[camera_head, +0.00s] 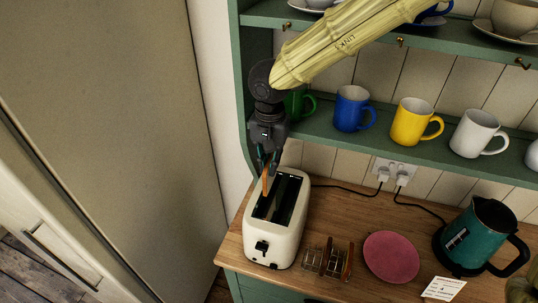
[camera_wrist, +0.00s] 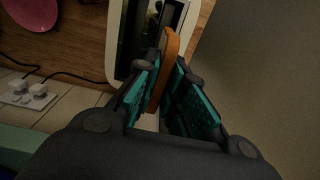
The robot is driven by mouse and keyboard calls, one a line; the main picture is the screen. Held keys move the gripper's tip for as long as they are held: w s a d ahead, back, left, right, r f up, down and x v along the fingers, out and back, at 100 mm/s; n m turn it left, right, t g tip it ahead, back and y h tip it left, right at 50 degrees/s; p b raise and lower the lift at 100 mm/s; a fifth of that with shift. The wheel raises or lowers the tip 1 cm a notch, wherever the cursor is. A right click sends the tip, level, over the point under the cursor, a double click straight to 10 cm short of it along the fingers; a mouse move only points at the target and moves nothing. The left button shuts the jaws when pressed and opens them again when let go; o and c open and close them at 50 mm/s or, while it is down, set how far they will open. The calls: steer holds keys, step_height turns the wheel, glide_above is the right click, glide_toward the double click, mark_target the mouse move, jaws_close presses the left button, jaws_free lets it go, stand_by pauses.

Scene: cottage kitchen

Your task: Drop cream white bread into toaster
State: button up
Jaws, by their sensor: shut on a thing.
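My gripper (camera_head: 268,158) points down over the left back part of the toaster and is shut on the bread. The bread slice (camera_head: 266,182) is held on edge, with its brown crust showing; its cream face is not clearly seen. In the wrist view the bread (camera_wrist: 166,62) stands between the teal finger pads, its far end next to the toaster opening. The cream toaster (camera_head: 288,232) stands on the wooden counter, with a long dark slot on top and a black lever at its front. I cannot tell whether the bread's lower edge is inside the slot.
A toast rack (camera_head: 328,262), a pink plate (camera_head: 391,257), a card (camera_head: 443,289) and a teal kettle (camera_head: 480,235) stand right of the toaster. Mugs such as the blue mug (camera_head: 352,108) line the green shelf (camera_head: 375,141) close to my arm. A tall cabinet (camera_head: 110,110) is at left.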

mark_target(270, 180)
steer(key=shift+w+f+b, duration=0.2)
steer(key=shift+w+f, duration=0.05)
steer(key=shift+f, duration=0.4)
steer(key=shift+w+f+b, duration=0.15)
steer(key=shift+w+f, duration=0.1)
steer(key=shift+f, duration=0.55)
steer(key=shift+s+f, duration=0.3)
steer(key=shift+s, duration=0.1)
steer(key=shift+w+f+b, duration=0.25)
steer(key=shift+f+b, duration=0.05)
steer(key=shift+f, duration=0.6)
steer(key=shift+s+f, duration=0.15)
steer(key=shift+f, duration=1.05)
steer(key=o, duration=0.7)
